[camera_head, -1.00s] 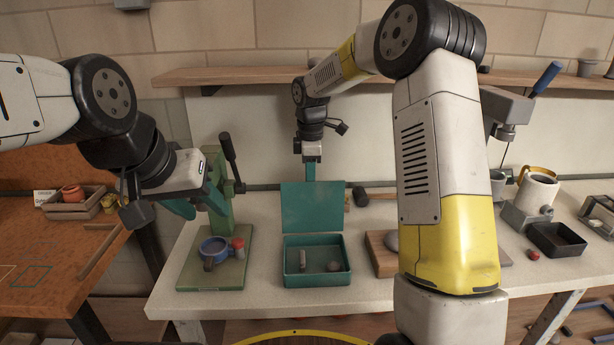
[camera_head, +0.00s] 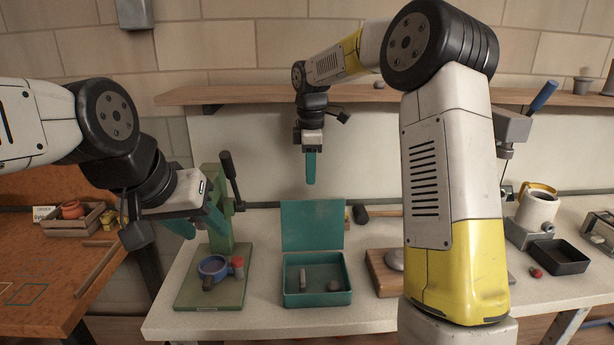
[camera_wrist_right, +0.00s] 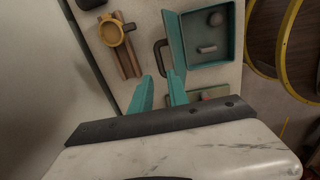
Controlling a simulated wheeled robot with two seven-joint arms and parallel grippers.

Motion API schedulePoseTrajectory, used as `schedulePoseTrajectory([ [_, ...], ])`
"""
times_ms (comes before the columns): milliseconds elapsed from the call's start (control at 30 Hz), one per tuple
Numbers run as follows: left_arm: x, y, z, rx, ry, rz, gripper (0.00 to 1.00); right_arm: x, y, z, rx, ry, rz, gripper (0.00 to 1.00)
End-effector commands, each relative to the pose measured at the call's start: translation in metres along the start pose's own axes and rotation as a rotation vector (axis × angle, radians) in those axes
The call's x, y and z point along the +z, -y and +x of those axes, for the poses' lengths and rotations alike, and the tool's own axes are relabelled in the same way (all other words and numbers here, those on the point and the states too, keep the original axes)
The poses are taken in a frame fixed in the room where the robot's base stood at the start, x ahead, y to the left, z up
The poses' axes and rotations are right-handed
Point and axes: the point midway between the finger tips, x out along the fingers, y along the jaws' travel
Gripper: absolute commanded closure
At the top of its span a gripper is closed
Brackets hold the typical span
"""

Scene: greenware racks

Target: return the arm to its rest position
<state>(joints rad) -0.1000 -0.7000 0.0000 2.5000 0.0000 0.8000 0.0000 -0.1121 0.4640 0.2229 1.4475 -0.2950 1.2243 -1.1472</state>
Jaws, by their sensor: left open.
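My right gripper (camera_head: 311,180) hangs down, fingers pointing at the table, above and behind the raised lid of the teal box (camera_head: 317,298). It holds nothing. In the right wrist view its two teal fingers (camera_wrist_right: 161,90) stand apart with nothing between them. My left gripper (camera_head: 202,226) is at the left, in front of the green press (camera_head: 222,190), tilted down to the right. Its fingers are apart and nothing shows between them. The right arm's large yellow and white link covers part of the table's right side.
The teal box is open, with two small pieces inside. A blue ring-shaped piece (camera_head: 213,267) lies on the press's base. A mallet (camera_head: 361,214) lies behind the box. A mug (camera_head: 538,207) and a black tray (camera_head: 560,256) are at right. A wooden shelf (camera_head: 240,95) runs along the wall.

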Motion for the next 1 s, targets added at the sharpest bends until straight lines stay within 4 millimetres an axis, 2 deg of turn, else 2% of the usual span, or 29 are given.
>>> schedulePoseTrajectory([
  [200, 0.0, 0.0, 0.0, 0.0, 0.0, 0.0, 0.55, 0.003, 0.006, -0.007, 0.011, -0.002, 0.029, 0.79],
  [267, 0.0, 0.0, 0.0, 0.0, 0.0, 0.0, 0.55, 0.008, 0.014, -0.017, 0.026, -0.006, 0.072, 0.79],
  [367, 0.0, 0.0, 0.0, 0.0, 0.0, 0.0, 0.55, 0.021, 0.038, -0.039, 0.065, -0.024, 0.195, 0.79],
  [500, 0.0, 0.0, 0.0, 0.0, 0.0, 0.0, 0.55, 0.042, 0.086, -0.069, 0.126, -0.074, 0.435, 0.79],
  [700, 0.0, 0.0, 0.0, 0.0, 0.0, 0.0, 0.55, 0.069, 0.161, -0.091, 0.195, -0.186, 0.793, 0.79],
  [900, 0.0, 0.0, 0.0, 0.0, 0.0, 0.0, 0.55, 0.088, 0.235, -0.089, 0.228, -0.337, 1.146, 0.79],
  [1000, 0.0, 0.0, 0.0, 0.0, 0.0, 0.0, 0.55, 0.092, 0.263, -0.081, 0.228, -0.409, 1.288, 0.79],
])
